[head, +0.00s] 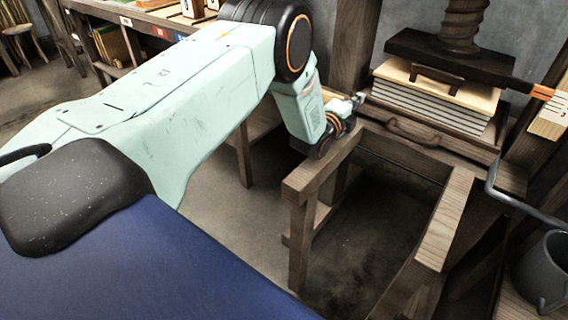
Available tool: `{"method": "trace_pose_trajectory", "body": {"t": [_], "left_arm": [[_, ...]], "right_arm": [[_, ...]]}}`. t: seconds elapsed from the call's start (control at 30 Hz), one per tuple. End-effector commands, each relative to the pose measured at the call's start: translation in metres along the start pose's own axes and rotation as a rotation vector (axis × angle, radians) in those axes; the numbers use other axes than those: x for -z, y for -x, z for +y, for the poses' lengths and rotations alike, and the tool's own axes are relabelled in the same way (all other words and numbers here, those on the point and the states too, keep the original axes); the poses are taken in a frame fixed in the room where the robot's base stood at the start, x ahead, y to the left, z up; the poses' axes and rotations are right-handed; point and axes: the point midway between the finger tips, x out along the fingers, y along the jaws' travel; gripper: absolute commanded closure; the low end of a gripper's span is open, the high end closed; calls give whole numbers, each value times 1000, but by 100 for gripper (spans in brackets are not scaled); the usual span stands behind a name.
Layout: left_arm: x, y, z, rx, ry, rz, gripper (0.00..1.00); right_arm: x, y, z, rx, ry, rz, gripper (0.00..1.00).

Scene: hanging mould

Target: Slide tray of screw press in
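The screw press stands at the upper right, with a thick wooden screw (461,22) above a dark pressing board (450,58). Below the board, the wooden tray (455,151) sits at the far end of the two rails. A curved wooden handle (411,133) is on its front. The tray bears a stack of pale sheets (430,104) under a light board with its own dark handle. My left gripper (352,103) is just left of the tray, above the far part of the left rail. Its fingers are small and partly hidden, so their opening is unclear. My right gripper is out of view.
The left rail (318,172) and right rail (446,222) frame an open gap over the floor. A grey metal mug (543,272) stands at the lower right beside a bent grey bar (520,205). A workbench with items is at the upper left.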

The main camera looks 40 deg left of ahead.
Motion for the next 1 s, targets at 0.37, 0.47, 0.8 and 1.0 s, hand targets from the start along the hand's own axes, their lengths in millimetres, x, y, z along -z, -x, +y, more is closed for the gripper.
{"method": "trace_pose_trajectory", "body": {"t": [0.37, 0.47, 0.8, 1.0], "left_arm": [[0, 1, -3, 5, -1, 1, 100], [1, 1, -3, 6, -1, 1, 100], [1, 0, -5, 11, -2, 2, 100], [1, 1, -6, 10, -2, 3, 100]], "right_arm": [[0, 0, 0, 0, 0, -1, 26], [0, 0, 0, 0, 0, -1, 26], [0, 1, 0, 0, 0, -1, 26], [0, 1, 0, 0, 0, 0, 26]]}}
